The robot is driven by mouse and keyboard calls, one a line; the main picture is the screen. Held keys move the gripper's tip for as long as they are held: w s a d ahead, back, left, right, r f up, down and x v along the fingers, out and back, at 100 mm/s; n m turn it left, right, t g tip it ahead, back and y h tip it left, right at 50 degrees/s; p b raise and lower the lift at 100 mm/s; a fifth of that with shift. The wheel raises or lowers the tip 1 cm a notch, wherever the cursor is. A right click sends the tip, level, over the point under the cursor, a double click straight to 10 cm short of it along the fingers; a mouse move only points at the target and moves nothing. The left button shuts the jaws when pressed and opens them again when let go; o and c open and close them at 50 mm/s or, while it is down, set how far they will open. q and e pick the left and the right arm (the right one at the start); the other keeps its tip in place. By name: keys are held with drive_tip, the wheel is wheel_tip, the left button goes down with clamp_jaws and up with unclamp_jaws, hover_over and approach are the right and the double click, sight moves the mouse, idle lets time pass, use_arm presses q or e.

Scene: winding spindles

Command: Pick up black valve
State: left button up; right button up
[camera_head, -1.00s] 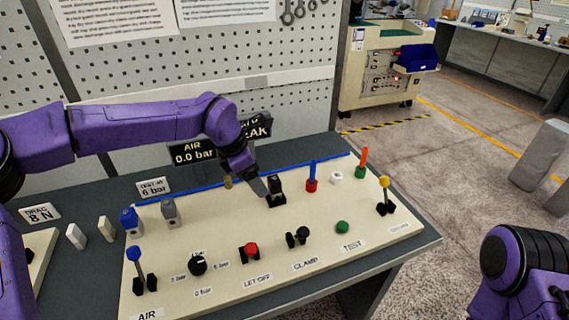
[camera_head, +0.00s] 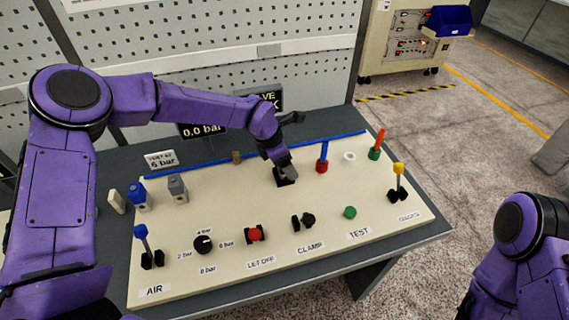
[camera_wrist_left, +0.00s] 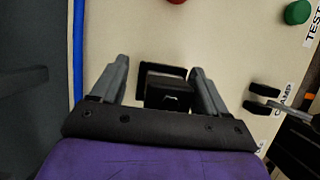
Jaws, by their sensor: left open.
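The black valve (camera_wrist_left: 165,92) is a dark block in a black square holder on the cream panel. In the head view my left gripper (camera_head: 284,170) is right over it and hides most of it; the black holder (camera_head: 287,182) shows below the fingers. In the left wrist view my left gripper (camera_wrist_left: 162,84) is open, with one grey finger on each side of the valve and a gap to each. My right gripper is out of view.
The cream panel (camera_head: 330,205) bears a blue-tipped red valve (camera_head: 322,158), a white ring (camera_head: 349,157), an orange-and-green part (camera_head: 376,145), a yellow-topped lever (camera_head: 398,177), a red button (camera_head: 256,234), a black knob (camera_head: 203,244) and grey (camera_head: 177,187) and blue (camera_head: 138,196) blocks.

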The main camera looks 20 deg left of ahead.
use_arm(q)
drive_tip(key=shift+s+r, duration=0.2)
drive_tip(key=shift+s, duration=0.1)
drive_tip(key=shift+s+r, duration=0.2)
drive_tip(key=shift+s, duration=0.1)
drive_tip(key=c, duration=1)
drive_tip(key=shift+a, duration=0.1)
drive_tip(key=shift+c, duration=0.6)
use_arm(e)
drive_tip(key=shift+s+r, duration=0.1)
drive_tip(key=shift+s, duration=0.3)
use_arm(q)
drive_tip(key=shift+w, duration=0.1)
